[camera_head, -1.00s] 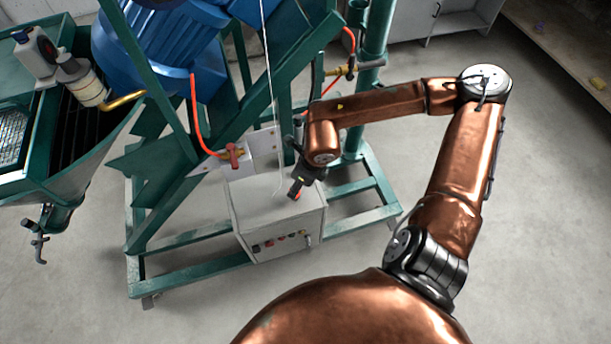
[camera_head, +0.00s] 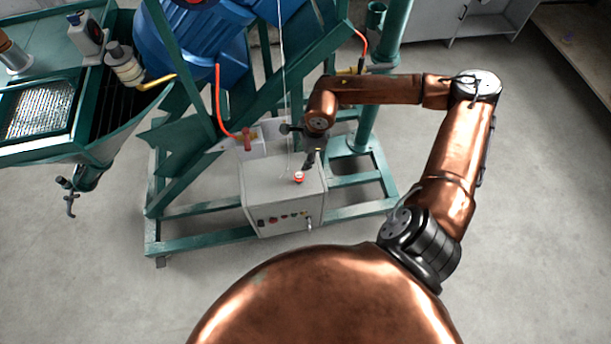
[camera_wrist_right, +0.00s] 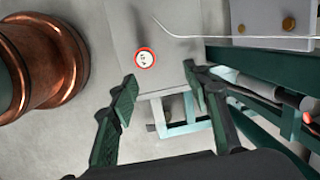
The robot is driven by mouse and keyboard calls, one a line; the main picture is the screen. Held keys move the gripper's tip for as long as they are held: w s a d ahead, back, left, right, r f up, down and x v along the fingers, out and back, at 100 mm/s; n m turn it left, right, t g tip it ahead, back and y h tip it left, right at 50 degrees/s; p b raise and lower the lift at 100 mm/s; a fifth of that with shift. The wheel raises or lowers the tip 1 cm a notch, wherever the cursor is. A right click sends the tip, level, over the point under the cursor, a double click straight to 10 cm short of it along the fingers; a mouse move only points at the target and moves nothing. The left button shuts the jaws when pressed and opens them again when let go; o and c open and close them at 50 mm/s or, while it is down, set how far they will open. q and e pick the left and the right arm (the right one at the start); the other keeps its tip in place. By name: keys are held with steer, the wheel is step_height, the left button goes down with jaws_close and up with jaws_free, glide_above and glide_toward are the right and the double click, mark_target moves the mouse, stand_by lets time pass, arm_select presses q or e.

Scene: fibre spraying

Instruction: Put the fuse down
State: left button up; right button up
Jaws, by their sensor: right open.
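The fuse (camera_head: 299,177) is a small round piece with a red rim and a white, marked top. It sits on top of the grey control box (camera_head: 262,176), toward the box's right side. In the right wrist view the fuse (camera_wrist_right: 145,58) shows face-on, beyond the fingertips. My right gripper (camera_head: 311,158) is just behind the fuse. Its two dark green fingers (camera_wrist_right: 160,77) stand apart with nothing between them, clear of the fuse. My left gripper is not in view.
The box stands within a green steel frame (camera_head: 200,242). A blue motor (camera_head: 200,45) and a red hose (camera_head: 218,100) are above left. A thin pale cable (camera_head: 284,80) hangs to the box top. Bare floor (camera_head: 520,230) lies to the right.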

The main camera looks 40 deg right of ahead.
mark_target(299, 175)
steer(key=n+p, duration=0.1)
steer(key=n, duration=0.2)
steer(key=a+f+n+g+p, duration=0.1)
steer(key=n+p, duration=0.1)
steer(key=n, duration=0.1)
steer(key=n+p, duration=0.2)
steer(key=n, duration=0.1)
steer(key=shift+w+a+f+n, duration=0.25)
steer(key=shift+w+f+n, duration=0.05)
steer(key=shift+w+f, duration=0.1)
steer(key=n, duration=0.1)
steer(key=f+n+p, duration=0.1)
steer(key=n+g+p, duration=0.1)
steer(key=n, duration=0.1)
steer(key=shift+s+a+f+h, duration=0.1)
steer(key=shift+a+f+h, duration=0.15)
steer(key=shift+a+h, duration=0.15)
steer(key=shift+f, duration=0.3)
steer(key=shift+s+f+n, duration=0.1)
steer(key=shift+f+n, duration=0.2)
steer(key=shift+f, duration=0.65)
steer(key=f, duration=0.5)
steer(key=shift+s+a+f, duration=0.1)
steer(key=shift+s+f, duration=0.15)
steer(key=shift+f, duration=0.15)
jaws_close()
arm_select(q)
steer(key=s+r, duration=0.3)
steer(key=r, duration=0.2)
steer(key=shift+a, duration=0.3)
